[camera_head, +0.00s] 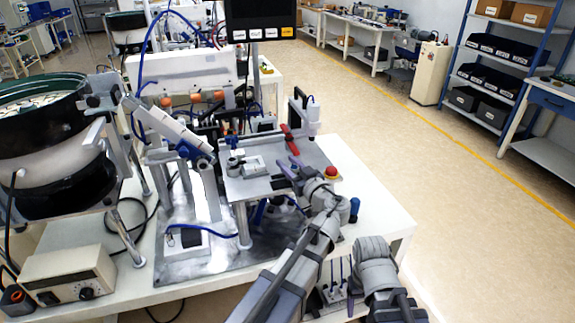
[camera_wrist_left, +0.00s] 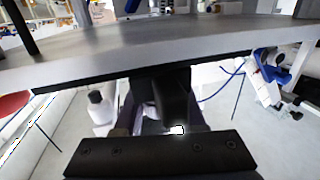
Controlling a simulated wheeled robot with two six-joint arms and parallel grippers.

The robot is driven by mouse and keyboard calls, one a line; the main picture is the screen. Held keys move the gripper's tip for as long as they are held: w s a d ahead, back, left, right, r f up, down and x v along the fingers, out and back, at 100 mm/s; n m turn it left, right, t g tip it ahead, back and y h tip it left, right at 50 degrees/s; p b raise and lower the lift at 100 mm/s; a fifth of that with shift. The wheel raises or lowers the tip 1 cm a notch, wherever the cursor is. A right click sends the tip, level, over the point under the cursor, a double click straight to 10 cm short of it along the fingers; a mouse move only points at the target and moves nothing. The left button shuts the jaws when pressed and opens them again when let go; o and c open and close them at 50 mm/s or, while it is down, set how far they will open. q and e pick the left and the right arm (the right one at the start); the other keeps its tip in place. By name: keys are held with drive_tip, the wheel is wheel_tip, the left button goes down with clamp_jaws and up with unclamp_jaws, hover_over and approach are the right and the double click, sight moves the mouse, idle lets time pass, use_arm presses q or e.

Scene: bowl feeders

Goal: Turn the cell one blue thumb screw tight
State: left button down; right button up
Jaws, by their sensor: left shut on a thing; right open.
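My left gripper (camera_head: 290,170) is at the front right of the raised metal plate (camera_head: 255,186), its dark fingers reaching in near the plate's edge. In the left wrist view its fingers (camera_wrist_left: 165,105) are closed together just below the edge of a grey plate (camera_wrist_left: 130,50). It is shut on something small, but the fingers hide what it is. I cannot clearly make out the blue thumb screw in either view.
A red button (camera_head: 331,172) sits at the plate's right corner, close to my left gripper. A red-handled clamp (camera_head: 290,140) stands behind the gripper. A dark blue cylinder (camera_head: 354,209) stands on the white table (camera_head: 385,220). A bowl feeder (camera_head: 45,130) fills the left side.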

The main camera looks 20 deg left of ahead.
use_arm(q)
drive_tip(key=c, duration=0.5)
unclamp_jaws()
drive_tip(key=shift+s, duration=0.1)
